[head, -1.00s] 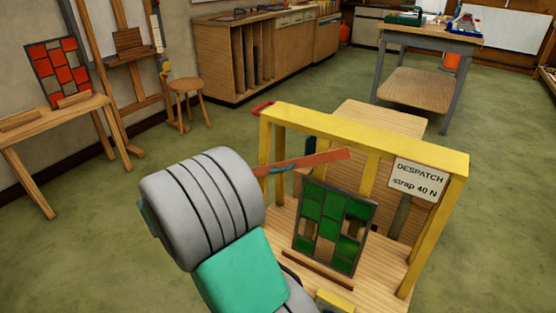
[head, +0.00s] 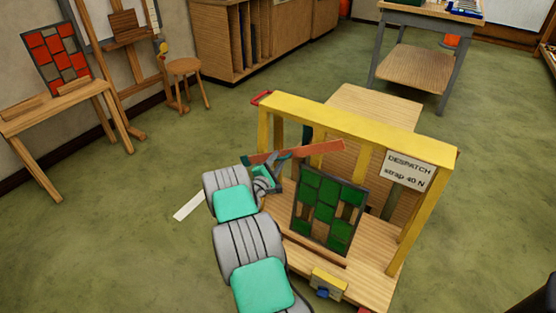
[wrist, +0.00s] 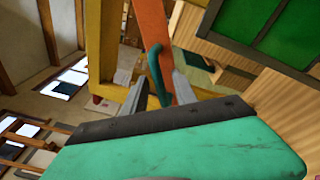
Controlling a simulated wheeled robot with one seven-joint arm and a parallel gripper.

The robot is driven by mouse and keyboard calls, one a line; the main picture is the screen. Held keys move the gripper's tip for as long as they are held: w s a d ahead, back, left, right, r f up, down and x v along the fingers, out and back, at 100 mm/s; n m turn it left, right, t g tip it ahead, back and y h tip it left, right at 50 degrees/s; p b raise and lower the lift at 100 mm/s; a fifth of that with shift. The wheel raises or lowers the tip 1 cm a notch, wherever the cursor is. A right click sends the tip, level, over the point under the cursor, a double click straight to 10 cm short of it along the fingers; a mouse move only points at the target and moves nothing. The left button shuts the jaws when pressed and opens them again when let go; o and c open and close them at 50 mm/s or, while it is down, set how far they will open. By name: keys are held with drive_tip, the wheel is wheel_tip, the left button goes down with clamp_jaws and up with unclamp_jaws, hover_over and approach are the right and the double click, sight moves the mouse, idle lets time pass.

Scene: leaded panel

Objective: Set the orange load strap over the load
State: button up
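The orange load strap (head: 312,148) is a flat bar at the left of the yellow despatch frame, sticking out rightward above the load's top left corner. It also shows in the wrist view (wrist: 153,28). The load, a green leaded panel (head: 325,203), stands tilted back on the wooden deck; its corner shows in the wrist view (wrist: 255,30). My gripper (head: 276,166) is at the strap's left part. In the wrist view its fingers (wrist: 160,74) stand apart on either side of the strap's teal handle (wrist: 155,62), with gaps visible. Firm contact cannot be seen.
The yellow frame (head: 350,113) has a top beam and posts close around the strap and load. A despatch sign (head: 408,171) hangs on its right. A wooden ledge (head: 315,248) lies before the panel. A yellow-grey box (head: 328,281) sits at the deck's front.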

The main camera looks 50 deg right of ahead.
drive_tip(key=shift+w+d, duration=0.1)
drive_tip(key=shift+d, duration=0.45)
clamp_jaws()
idle(1.0)
